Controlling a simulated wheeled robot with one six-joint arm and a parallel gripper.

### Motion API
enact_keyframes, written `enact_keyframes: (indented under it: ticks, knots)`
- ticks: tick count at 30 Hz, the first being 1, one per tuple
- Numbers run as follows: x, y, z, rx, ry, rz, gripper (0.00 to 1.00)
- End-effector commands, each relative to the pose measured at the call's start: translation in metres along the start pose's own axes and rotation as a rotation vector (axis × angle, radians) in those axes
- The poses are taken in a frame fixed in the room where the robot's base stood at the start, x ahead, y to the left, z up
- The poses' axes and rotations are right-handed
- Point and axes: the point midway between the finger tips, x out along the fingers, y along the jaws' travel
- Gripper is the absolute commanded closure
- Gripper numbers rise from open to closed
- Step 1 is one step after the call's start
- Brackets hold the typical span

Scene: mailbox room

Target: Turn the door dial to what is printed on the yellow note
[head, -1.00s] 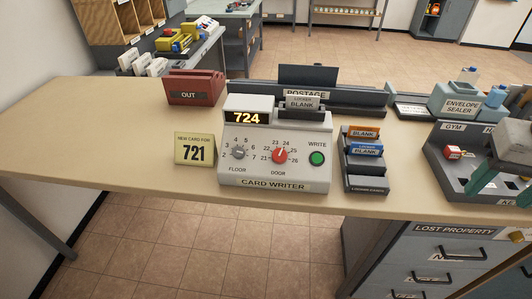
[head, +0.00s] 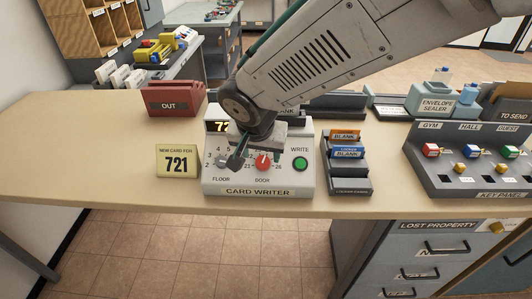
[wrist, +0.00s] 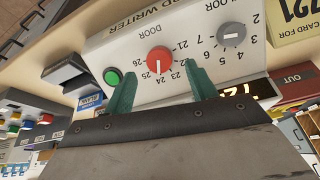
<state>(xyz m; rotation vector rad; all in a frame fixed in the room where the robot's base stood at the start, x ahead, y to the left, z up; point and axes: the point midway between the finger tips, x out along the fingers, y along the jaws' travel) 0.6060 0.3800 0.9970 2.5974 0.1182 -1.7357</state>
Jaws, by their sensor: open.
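The yellow note (head: 178,160) reads "NEW CARD FOR 721" and stands left of the card writer (head: 230,191). The red door dial (head: 263,161) is on the writer's front, right of the grey floor dial (head: 223,161). In the wrist view, which is upside down, the white mark on the red dial (wrist: 159,60) points at about 24. My gripper (head: 256,152) is over the writer. Its two teal fingers (wrist: 160,91) are apart, one toward each side of the red dial, with nothing between them. My arm hides part of the display (head: 216,126); only its first digits show.
The green WRITE button (head: 300,163) is just right of the door dial. A blank-card rack (head: 348,184) stands right of the writer, and the key panel (head: 460,186) is farther right. The red OUT tray (head: 173,101) is behind the note. The table's left part is clear.

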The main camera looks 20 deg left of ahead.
Motion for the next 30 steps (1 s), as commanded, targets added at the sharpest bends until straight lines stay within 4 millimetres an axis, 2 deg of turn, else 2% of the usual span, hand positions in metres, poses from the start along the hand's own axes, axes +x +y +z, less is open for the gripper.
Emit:
enact_keyframes:
  ticks: [3, 7, 18, 19, 23, 24, 30]
  knots:
    - [0.020, 0.001, 0.001, 0.001, -0.003, 0.002, 0.43]
    - [0.034, 0.001, 0.000, 0.000, -0.001, 0.002, 0.43]
    - [0.041, 0.001, 0.000, 0.001, -0.001, 0.001, 0.43]
    - [0.041, 0.001, 0.000, 0.001, -0.001, 0.000, 0.49]
    - [0.041, 0.001, 0.000, 0.001, -0.001, 0.001, 0.85]
    - [0.041, 0.001, 0.000, 0.001, -0.001, 0.001, 0.88]
    - [0.041, 0.001, 0.000, -0.007, -0.001, 0.002, 0.88]
